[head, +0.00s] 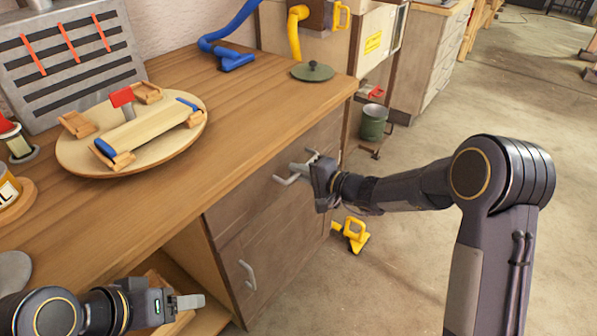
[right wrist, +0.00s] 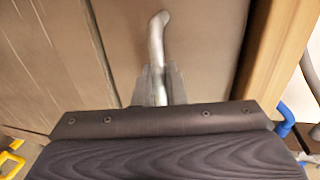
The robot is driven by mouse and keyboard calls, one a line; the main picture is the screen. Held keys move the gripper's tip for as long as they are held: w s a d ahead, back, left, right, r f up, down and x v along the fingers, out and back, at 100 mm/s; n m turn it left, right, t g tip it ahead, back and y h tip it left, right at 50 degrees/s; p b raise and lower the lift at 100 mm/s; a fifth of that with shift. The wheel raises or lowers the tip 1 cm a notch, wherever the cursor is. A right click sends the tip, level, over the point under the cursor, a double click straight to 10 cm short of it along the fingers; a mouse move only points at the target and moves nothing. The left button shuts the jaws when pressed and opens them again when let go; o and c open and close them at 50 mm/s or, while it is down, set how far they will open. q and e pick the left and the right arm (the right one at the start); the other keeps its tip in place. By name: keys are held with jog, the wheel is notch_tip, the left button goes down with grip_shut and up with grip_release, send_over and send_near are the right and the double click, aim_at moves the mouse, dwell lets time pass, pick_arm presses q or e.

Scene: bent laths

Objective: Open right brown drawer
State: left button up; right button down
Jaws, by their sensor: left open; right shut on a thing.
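The brown drawer (head: 252,205) sits under the right part of the wooden worktop, and its front looks flush with the cabinet. Its grey bar handle (head: 285,181) also shows in the right wrist view (right wrist: 156,40). My right gripper (head: 306,165) is at this handle, shut on it, with the bar between the two fingers in the right wrist view (right wrist: 160,85). Part of the handle is hidden by the fingers. My left gripper (head: 188,302) is open and empty at the lower left, in front of an open compartment.
Below the drawer is a cabinet door with its own handle (head: 248,274). A round board (head: 75,160) with wooden pieces and a dark green lid (head: 312,71) rest on the worktop (head: 235,115). A yellow tool (head: 355,236) lies on the floor near my right arm. Floor to the right is clear.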

jog(key=f+b+v, duration=0.2)
jog(key=b+v, duration=0.1)
jog(key=v, duration=0.8)
jog(key=f+b+v, duration=0.2)
jog(key=b+v, duration=0.1)
jog(key=v, duration=0.8)
jog(key=s+d+f+b+v, duration=0.1)
jog(key=f+b+v, duration=0.2)
jog(key=v, duration=0.8)
jog(key=shift+d, duration=0.15)
jog(key=c, duration=1.6)
grip_release()
jog(key=shift+c, duration=0.2)
jog(key=shift+d+r, duration=0.1)
jog(key=p+v, duration=0.1)
jog(key=v, duration=0.6)
jog(key=shift+s+d, duration=0.15)
jog(key=shift+d, duration=0.1)
